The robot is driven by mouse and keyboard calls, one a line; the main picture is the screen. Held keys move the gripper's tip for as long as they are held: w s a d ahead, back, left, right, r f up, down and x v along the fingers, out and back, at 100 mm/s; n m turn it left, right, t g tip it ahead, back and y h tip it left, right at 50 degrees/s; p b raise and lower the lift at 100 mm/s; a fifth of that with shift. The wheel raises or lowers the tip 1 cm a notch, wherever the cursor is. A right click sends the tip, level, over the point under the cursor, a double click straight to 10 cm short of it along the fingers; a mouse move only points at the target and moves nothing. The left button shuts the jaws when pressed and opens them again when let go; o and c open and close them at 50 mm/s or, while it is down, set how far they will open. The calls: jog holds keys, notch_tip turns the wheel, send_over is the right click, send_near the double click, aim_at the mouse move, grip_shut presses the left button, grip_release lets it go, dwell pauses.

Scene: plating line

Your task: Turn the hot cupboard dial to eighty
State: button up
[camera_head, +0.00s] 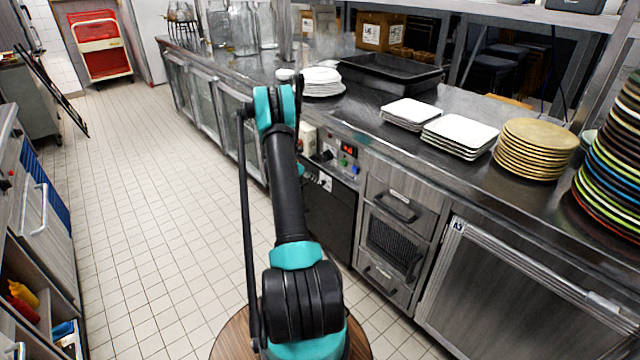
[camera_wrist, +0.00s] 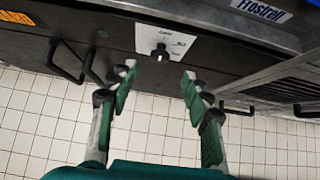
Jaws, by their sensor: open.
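In the wrist view a black dial knob (camera_wrist: 160,53) with a pale pointer mark sits on a white label plate (camera_wrist: 180,43) on a dark cupboard front. The print on the plate is too small to read surely. My gripper (camera_wrist: 158,73) is open and empty, its two green-and-grey fingers on either side of the dial's line and apart from the knob. My arm hides most of the gripper there.
A control panel (camera_head: 345,158) with a red display and knobs lies above the plate. Drawers (camera_head: 395,210) stand right of the cupboard. Plates (camera_head: 535,145) stand on the steel counter (camera_head: 385,150). The tiled floor at left is clear.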

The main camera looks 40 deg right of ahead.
aim_at(321, 182)
jog(key=x, duration=0.8)
grip_shut()
